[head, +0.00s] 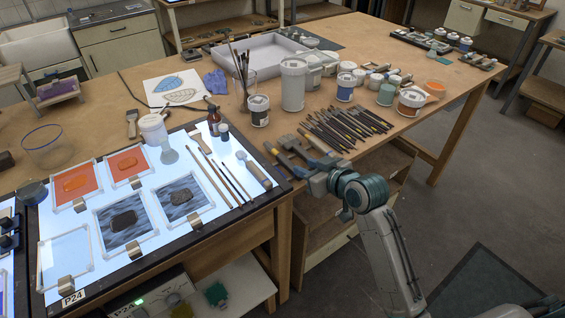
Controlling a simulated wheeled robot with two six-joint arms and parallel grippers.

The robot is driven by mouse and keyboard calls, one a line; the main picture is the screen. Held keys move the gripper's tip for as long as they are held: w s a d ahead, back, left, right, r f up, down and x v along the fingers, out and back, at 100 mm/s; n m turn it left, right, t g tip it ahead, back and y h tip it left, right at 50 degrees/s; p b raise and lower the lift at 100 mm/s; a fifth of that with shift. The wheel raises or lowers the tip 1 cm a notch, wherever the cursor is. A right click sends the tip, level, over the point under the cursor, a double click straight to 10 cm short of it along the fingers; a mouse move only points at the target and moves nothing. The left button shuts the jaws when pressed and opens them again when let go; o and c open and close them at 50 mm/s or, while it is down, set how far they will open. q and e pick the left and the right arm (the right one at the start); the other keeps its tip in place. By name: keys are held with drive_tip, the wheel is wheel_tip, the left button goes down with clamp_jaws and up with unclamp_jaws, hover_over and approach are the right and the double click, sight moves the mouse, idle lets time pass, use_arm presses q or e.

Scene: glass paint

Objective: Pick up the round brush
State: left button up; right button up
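I cannot tell for sure which brush is the round brush. Many dark-handled brushes (342,127) lie in a row on the wooden table, and more stand upright in a clear jar (241,87). My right gripper (279,150) is at the table's front edge, just left of the brush row and beyond the panel's right corner. Its fingers look apart, with nothing seen held. My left gripper is not in view.
The light panel (275,188) holds framed orange and dark glass pieces (122,221), clips and small tools. Paint pots and a tall white container (293,85) stand behind the brush row. A clear bowl (45,147) is at left. Open floor lies to the right.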

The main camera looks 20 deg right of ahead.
sight(287, 161)
drive_tip(key=x, duration=0.2)
drive_tip(key=shift+w+a+p, duration=0.25)
drive_tip(key=shift+w+p, duration=0.05)
drive_tip(key=shift+w+a+f, duration=0.2)
drive_tip(key=shift+w, duration=0.05)
drive_tip(key=shift+w+a+f+p, duration=0.15)
drive_tip(key=shift+w+f+p, duration=0.05)
drive_tip(key=shift+w+p, duration=0.25)
drive_tip(key=p+x, duration=0.1)
drive_tip(key=x, duration=0.2)
drive_tip(key=shift+w+f, duration=0.1)
drive_tip(key=shift+f, duration=0.1)
drive_tip(key=shift+w+a+f, duration=0.2)
drive_tip(key=shift+w+f, duration=0.1)
drive_tip(key=shift+w, duration=0.15)
clamp_jaws()
